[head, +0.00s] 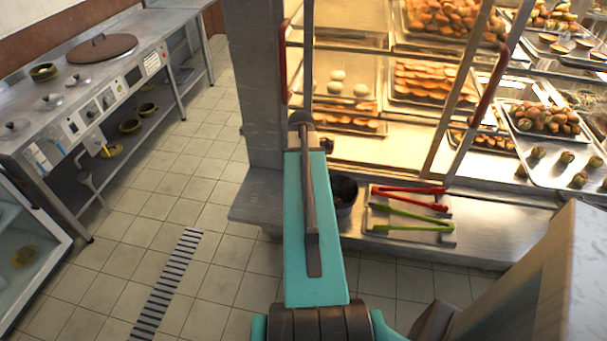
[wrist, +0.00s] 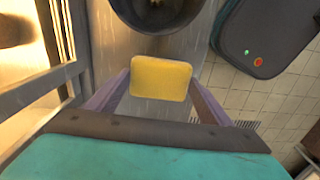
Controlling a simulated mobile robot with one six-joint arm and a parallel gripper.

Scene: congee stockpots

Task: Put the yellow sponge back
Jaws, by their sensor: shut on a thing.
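The yellow sponge (wrist: 158,80) sits between the two fingers of my gripper (wrist: 160,94) in the wrist view. The gripper is shut on it. A dark round pot (wrist: 176,22) shows just beyond the sponge at the top of the wrist view, with something small and yellowish inside. The sponge appears apart from the pot, though its height above the metal surface is hard to tell. In the head view my teal arm hides the sponge and most of the gripper. A dark pot (head: 345,208) stands right of my arm there, on a metal ledge.
Right of the pot, a tray (head: 377,232) holds red tongs (head: 410,190) and green tongs (head: 405,222). A glass-fronted display case (head: 440,160) with trays of food rises behind. A metal post (head: 255,90) stands left of it. Open tiled floor (head: 200,170) lies left.

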